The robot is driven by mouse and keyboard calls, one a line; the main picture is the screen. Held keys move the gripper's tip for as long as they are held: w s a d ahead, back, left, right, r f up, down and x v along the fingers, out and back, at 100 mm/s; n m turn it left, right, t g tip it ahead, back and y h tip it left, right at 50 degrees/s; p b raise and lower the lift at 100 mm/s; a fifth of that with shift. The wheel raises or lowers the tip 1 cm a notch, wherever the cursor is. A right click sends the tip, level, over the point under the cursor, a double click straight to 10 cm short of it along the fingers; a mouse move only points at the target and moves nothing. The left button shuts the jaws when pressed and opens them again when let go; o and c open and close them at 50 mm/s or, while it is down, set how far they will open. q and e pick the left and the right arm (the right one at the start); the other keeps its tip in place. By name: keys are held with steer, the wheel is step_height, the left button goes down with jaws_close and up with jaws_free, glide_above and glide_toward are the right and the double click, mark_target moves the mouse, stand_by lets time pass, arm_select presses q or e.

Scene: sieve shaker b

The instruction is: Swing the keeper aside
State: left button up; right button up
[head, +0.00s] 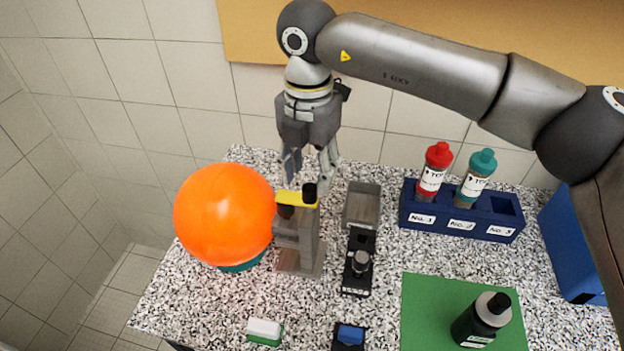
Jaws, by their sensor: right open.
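The keeper appears to be the yellow bar (290,197) on top of a grey upright block (299,242). A black knob (309,193) stands at the bar's right end, and its left end reaches toward a large orange ball. My right gripper (309,177) points down from above, its fingers spread and empty. In the picture its fingertips lie just above the bar and knob. I cannot tell the exact gap in depth. My left gripper is not in view.
The orange ball (223,215) sits over a teal base (243,263), close left of the block. A grey open box (362,205) and black device (358,264) stand right. A blue rack (461,223) holds red- and teal-capped bottles. A dark bottle (482,320) overlaps the green mat (420,310).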

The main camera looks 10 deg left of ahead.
mark_target(309, 187)
steer(key=shift+f+p, duration=0.5)
steer(key=shift+f, duration=1.75)
steer(key=shift+c, duration=0.4)
jaws_close()
